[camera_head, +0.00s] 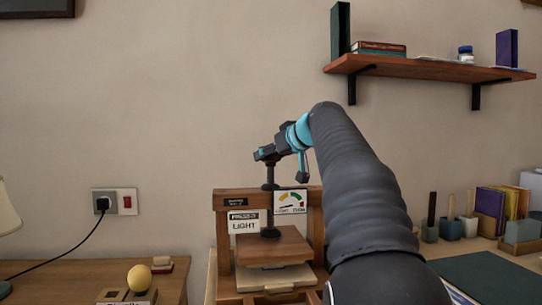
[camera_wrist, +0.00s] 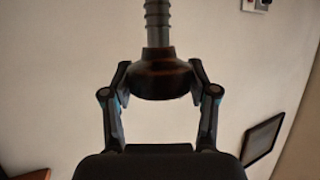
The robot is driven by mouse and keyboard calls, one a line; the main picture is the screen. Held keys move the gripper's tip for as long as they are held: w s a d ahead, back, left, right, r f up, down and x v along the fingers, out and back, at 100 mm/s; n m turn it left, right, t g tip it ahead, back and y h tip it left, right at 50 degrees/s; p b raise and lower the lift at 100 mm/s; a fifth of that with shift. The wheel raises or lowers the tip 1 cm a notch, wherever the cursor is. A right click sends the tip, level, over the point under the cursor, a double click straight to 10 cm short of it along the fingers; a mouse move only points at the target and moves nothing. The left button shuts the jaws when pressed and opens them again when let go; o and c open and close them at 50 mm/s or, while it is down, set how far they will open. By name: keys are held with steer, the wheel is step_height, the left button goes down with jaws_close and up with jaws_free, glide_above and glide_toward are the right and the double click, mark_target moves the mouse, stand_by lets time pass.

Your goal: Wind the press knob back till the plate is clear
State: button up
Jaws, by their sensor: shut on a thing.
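The wooden press (camera_head: 222,240) stands on the table, with a dark screw (camera_head: 269,178) rising through its top beam. Its wooden plate (camera_head: 273,245) sits low, over a pale flat stack (camera_head: 275,278); I cannot tell whether they touch. My gripper (camera_head: 267,154) is at the top of the screw. In the wrist view my gripper (camera_wrist: 160,84) is shut on the dark round knob (camera_wrist: 158,80), one finger on each side. The ribbed screw (camera_wrist: 158,22) runs away from the knob. In the head view my gripper mostly hides the knob.
A dial (camera_head: 290,201) and a card reading LIGHT (camera_head: 243,222) are on the press front. A yellow ball (camera_head: 139,278) is on the left desk. A shelf (camera_head: 430,68) is at upper right. Small holders (camera_head: 450,229) and a dark mat (camera_head: 485,275) lie right of my arm.

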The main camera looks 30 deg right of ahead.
steer(key=n+y, duration=0.1)
steer(key=n+g+y, duration=0.1)
steer(key=n+y, duration=0.1)
steer(key=n+g+y, duration=0.1)
steer(key=y, duration=0.1)
steer(key=shift+d+f+n, duration=0.15)
steer(key=shift+f+n, duration=0.25)
steer(key=shift+n+g+y, duration=0.7)
steer(key=shift+n+y, duration=0.1)
steer(key=shift+y, duration=0.1)
steer(key=o, duration=1.2)
steer(key=shift+a, duration=0.2)
steer(key=shift+c, duration=0.2)
steer(key=shift+r, duration=0.15)
steer(key=shift+d+r, duration=0.1)
steer(key=shift+d, duration=0.05)
steer(key=shift+s+d+r, duration=0.2)
steer(key=shift+s+d, duration=0.2)
steer(key=shift+s, duration=0.05)
steer(key=s+d, duration=0.8)
steer(key=s, duration=0.2)
steer(key=shift+d+r, duration=0.3)
steer(key=shift+d, duration=0.1)
steer(key=shift+s, duration=0.1)
